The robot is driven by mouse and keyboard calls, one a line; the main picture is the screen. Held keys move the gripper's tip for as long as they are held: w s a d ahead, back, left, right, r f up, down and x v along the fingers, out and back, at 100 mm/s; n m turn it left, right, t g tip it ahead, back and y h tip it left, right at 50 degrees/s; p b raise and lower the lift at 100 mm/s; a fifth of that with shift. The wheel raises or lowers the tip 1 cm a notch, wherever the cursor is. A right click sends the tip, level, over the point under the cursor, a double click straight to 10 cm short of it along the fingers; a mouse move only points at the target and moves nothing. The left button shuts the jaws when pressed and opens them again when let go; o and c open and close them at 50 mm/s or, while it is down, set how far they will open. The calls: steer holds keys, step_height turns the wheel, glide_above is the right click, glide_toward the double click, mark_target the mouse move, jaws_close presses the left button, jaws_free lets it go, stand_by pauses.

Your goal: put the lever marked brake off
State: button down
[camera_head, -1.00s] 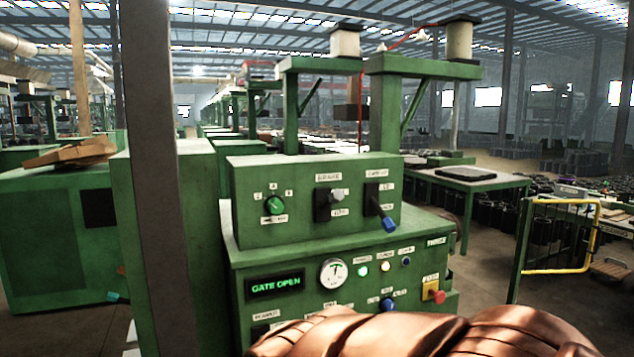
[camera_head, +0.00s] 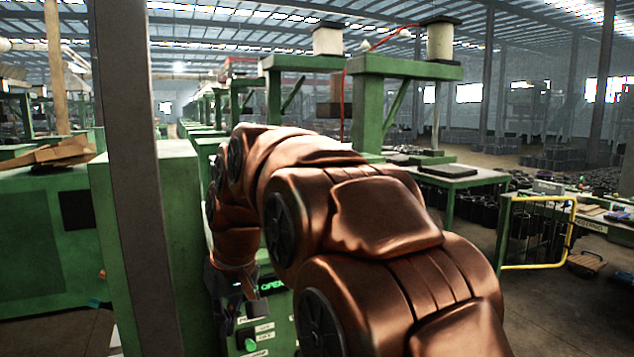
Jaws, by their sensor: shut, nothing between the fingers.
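The lever marked brake is hidden now behind my copper-coloured arm, and so is the upper control box that carries it. Of the green machine's panel, only a low strip (camera_head: 275,325) shows beside the arm. My gripper (camera_head: 232,308) is dark and points down at the left end of the arm, in front of the panel's left part. It is shut and empty, small and partly shaded. Whether it touches the panel cannot be told.
A green knob (camera_head: 247,341) and part of a lit display (camera_head: 272,286) show near the gripper. A grey post (camera_head: 150,180) and a green cabinet (camera_head: 185,240) stand close on the left. A yellow-railed gate (camera_head: 540,266) stands right, with open floor nearby.

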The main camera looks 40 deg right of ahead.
steer(key=w+d+r+t+h+p, duration=0.1)
steer(key=w+d+r+t, duration=0.1)
steer(key=w+d+r, duration=0.4)
steer(key=w+d+r+t, duration=0.1)
steer(key=w+d+r, duration=0.3)
steer(key=d+r, duration=0.5)
steer(key=d+r+t+h+p, duration=0.1)
steer(key=d+r, duration=0.4)
steer(key=d, duration=0.3)
steer(key=s+d+r+m+t+h, duration=0.1)
steer(key=d+r+t+h, duration=0.1)
steer(key=d+r, duration=0.3)
steer(key=d, duration=0.3)
steer(key=shift+s+d+r+h+p, duration=0.15)
steer(key=shift+d+r+h+p, duration=0.15)
steer(key=shift+r+p, duration=0.1)
